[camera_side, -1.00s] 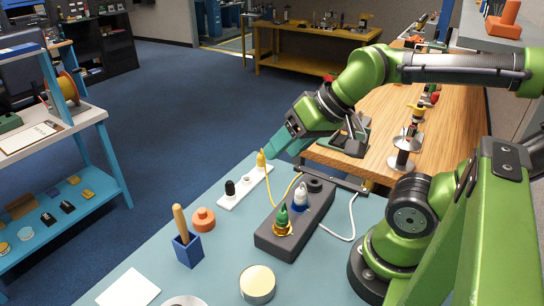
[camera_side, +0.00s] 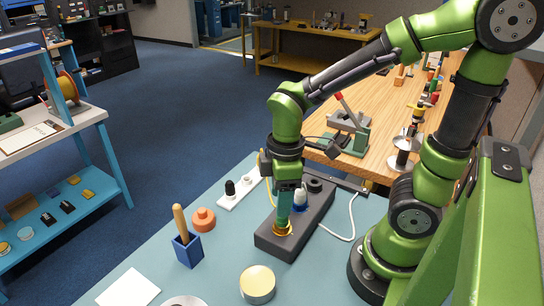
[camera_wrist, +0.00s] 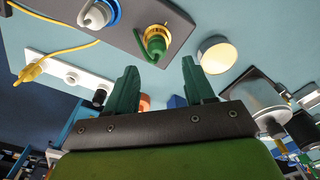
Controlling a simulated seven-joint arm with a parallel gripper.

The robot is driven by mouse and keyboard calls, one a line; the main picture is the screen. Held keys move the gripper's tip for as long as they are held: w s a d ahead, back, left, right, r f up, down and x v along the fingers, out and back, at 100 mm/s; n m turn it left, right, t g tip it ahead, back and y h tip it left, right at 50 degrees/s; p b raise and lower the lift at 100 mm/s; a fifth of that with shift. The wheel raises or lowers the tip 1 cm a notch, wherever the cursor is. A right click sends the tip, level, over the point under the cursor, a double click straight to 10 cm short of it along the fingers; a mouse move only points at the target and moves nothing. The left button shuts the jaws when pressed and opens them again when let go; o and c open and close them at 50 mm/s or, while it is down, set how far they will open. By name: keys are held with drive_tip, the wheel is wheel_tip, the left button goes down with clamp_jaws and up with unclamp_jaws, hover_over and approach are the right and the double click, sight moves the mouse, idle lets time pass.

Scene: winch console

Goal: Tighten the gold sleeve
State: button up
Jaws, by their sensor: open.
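The gold sleeve (camera_side: 283,229) sits at the near end of the dark grey console (camera_side: 265,241). In the wrist view the gold sleeve (camera_wrist: 165,33) rings the base of a green plug (camera_wrist: 155,44). My gripper (camera_side: 284,220) points down over it in the side view, and its fingers hide most of the green plug. In the wrist view my gripper (camera_wrist: 160,62) is open, with its two green fingers apart on either side of the plug's line. Contact with the sleeve cannot be told.
A white plug with a blue collar (camera_wrist: 98,14) stands beside the sleeve on the console. A white strip (camera_side: 228,201) with a black knob (camera_side: 230,187) lies behind. A round tin (camera_side: 257,284), a blue holder (camera_side: 187,250) and an orange knob (camera_side: 203,220) stand nearby on the table.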

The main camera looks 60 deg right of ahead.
drive_tip(key=n, duration=0.3)
drive_tip(key=shift+d+f, duration=0.1)
drive_tip(key=shift+d, duration=0.15)
drive_tip(key=shift+f+n, duration=0.15)
drive_tip(key=shift+n, duration=0.25)
drive_tip(key=shift+f, duration=3.35)
